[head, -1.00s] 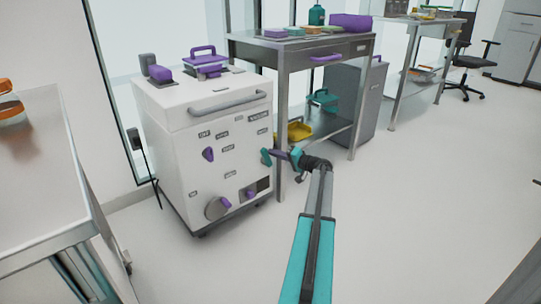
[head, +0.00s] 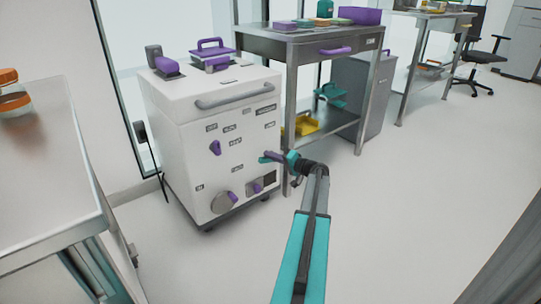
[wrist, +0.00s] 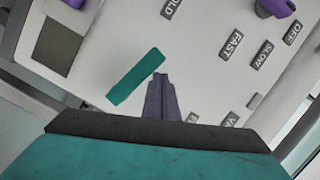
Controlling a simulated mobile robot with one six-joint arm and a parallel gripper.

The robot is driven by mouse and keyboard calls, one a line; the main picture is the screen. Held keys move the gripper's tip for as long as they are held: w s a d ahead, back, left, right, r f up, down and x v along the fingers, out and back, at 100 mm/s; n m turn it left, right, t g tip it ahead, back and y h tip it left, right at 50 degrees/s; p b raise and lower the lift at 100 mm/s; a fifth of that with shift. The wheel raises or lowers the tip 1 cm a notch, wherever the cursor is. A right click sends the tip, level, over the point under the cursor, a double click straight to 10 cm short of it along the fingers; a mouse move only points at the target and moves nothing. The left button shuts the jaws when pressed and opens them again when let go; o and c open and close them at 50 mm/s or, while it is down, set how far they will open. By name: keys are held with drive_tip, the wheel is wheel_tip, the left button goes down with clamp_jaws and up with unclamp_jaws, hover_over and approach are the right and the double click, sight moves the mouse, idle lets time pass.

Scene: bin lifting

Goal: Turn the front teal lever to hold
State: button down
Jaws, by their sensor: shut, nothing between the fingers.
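The teal lever (head: 264,160) is on the front panel of the white machine (head: 190,185), at its right side in the head view. In the wrist view the lever (wrist: 135,78) is a flat teal bar, slanted in the picture and roughly in line with the label text. My gripper (head: 270,155) is at the lever. Its purple fingers (wrist: 158,82) are together and empty, with tips beside the lever's edge near its upper right end. I cannot tell whether they touch. A label ending in "OLD" (wrist: 169,8) is partly cut off at the wrist view's top.
The panel also has a purple lever (head: 215,148), a round dial (head: 223,202) and labels including "FAST" (wrist: 237,47). A grey handle (head: 235,95) crosses the machine above. A metal table (head: 310,45) stands close at right. Open floor (head: 400,220) lies right of my arm.

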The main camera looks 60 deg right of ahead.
drive_tip(key=shift+w+a+f+b, duration=0.15)
drive_tip(key=shift+a+f+b, duration=0.25)
drive_tip(key=shift+f, duration=0.45)
drive_tip(key=shift+a, duration=0.15)
drive_tip(key=shift+r, duration=0.1)
drive_tip(key=s+a+r+p, duration=0.3)
drive_tip(key=s+r+p, duration=0.2)
drive_tip(key=s, duration=0.4)
drive_tip(key=shift+r, duration=0.6)
drive_tip(key=shift+s, duration=0.2)
